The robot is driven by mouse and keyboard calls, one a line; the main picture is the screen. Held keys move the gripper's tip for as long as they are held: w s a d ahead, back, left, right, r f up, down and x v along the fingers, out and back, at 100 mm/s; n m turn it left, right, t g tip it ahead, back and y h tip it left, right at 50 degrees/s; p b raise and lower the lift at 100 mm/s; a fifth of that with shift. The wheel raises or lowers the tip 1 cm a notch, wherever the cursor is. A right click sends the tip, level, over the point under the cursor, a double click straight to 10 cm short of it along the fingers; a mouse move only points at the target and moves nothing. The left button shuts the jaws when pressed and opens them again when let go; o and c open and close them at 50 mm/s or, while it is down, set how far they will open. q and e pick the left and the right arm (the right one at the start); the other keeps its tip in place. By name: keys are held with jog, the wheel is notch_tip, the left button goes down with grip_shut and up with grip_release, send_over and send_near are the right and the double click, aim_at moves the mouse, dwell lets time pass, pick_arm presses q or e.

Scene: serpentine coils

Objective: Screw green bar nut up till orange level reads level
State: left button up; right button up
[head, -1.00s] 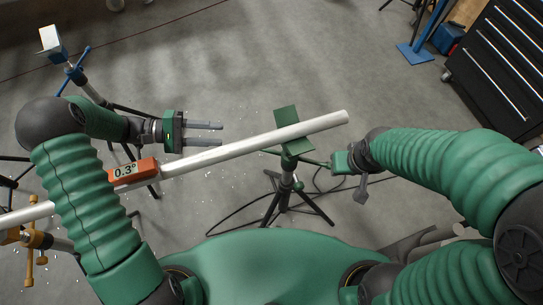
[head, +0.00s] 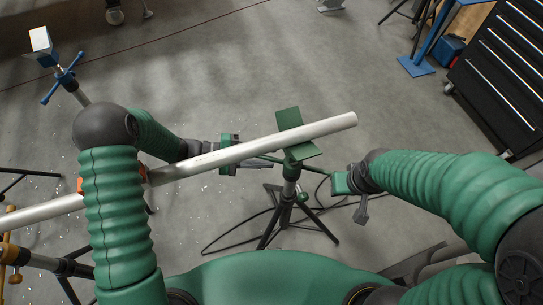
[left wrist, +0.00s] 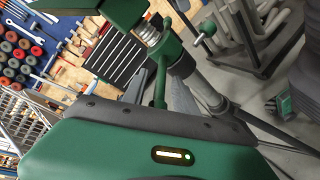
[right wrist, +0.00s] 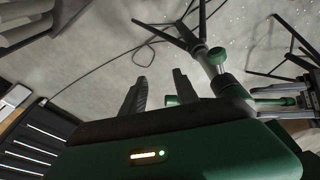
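The white pipe (head: 230,153) runs slanting across the head view over the green stand's head (head: 289,118). The green bar nut (head: 318,173) sits below that head on the stand's column. The orange level (head: 82,185) is mostly hidden behind my left arm, so its reading does not show. My left gripper (head: 264,162) is under the pipe beside the column. In the left wrist view the bar (left wrist: 160,80) shows between its parted fingers. My right gripper (head: 360,212) is right of the stand, its fingers apart in the right wrist view (right wrist: 159,84), with nothing between them.
A blue stand (head: 66,76) with a white top is at upper left. An orange stand (head: 14,252) is at lower left. A black drawer cabinet (head: 505,70) and a blue post (head: 425,40) are at upper right. The stand's tripod legs (head: 268,228) spread below.

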pick_arm(q)
jog(key=shift+x, duration=1.1)
jog(key=shift+a, duration=0.1)
grip_shut()
dwell(0.5)
